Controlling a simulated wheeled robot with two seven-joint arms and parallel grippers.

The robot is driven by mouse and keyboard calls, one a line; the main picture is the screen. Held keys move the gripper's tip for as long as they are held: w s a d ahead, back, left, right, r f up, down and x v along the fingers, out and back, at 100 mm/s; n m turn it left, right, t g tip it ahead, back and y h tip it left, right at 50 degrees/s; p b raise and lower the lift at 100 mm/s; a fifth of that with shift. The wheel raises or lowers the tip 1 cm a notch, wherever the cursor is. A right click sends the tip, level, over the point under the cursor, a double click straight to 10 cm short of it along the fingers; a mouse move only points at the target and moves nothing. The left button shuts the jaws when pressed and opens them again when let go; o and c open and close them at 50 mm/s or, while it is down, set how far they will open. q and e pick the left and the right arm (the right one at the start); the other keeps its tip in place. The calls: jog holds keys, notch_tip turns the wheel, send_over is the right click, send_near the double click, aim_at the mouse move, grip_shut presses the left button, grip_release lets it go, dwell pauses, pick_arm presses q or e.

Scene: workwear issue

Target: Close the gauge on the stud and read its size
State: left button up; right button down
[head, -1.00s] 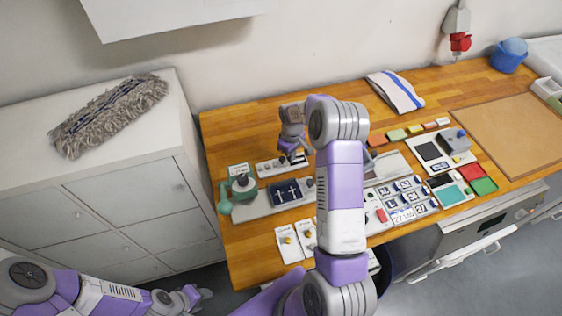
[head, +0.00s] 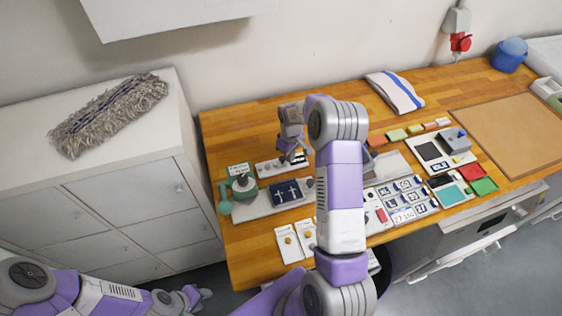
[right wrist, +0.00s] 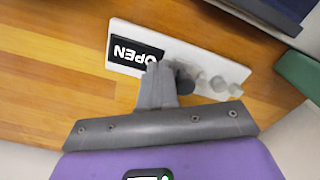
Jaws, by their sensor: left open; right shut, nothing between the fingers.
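The gauge is a white plate (head: 262,169) at the back left of the wooden bench. In the right wrist view its plate (right wrist: 192,58) carries a black display (right wrist: 133,52) reading OPEN, upside down. A dark round post (right wrist: 184,83) and several light grey round pieces (right wrist: 218,84) stand along the plate; I cannot tell which is the stud. My right gripper (head: 291,157) is at the plate. In the right wrist view its fingers (right wrist: 157,76) are shut and empty beside the dark post; contact is unclear. My left gripper (head: 197,294) is open, low at the left, away from the bench.
A grey tray (head: 252,210) with a teal tool (head: 226,196) and a dark pad (head: 287,193) lies in front of the gauge. White cards (head: 290,246) lie nearer the front edge. Marked tiles (head: 407,199) lie to the right. A white cabinet (head: 120,215) stands left.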

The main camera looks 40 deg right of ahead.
aim_at(281, 158)
jog(key=shift+w+a, duration=0.25)
jog(key=shift+a, duration=0.5)
jog(key=shift+w+a, duration=0.2)
jog(key=shift+a, duration=0.55)
dwell(0.8)
jog(key=shift+d, duration=0.25)
jog(key=shift+s+d, duration=0.2)
jog(key=shift+d, duration=0.15)
jog(key=shift+r+p, duration=2.4)
jog(key=shift+r, duration=1.65)
jog(key=shift+f, duration=0.1)
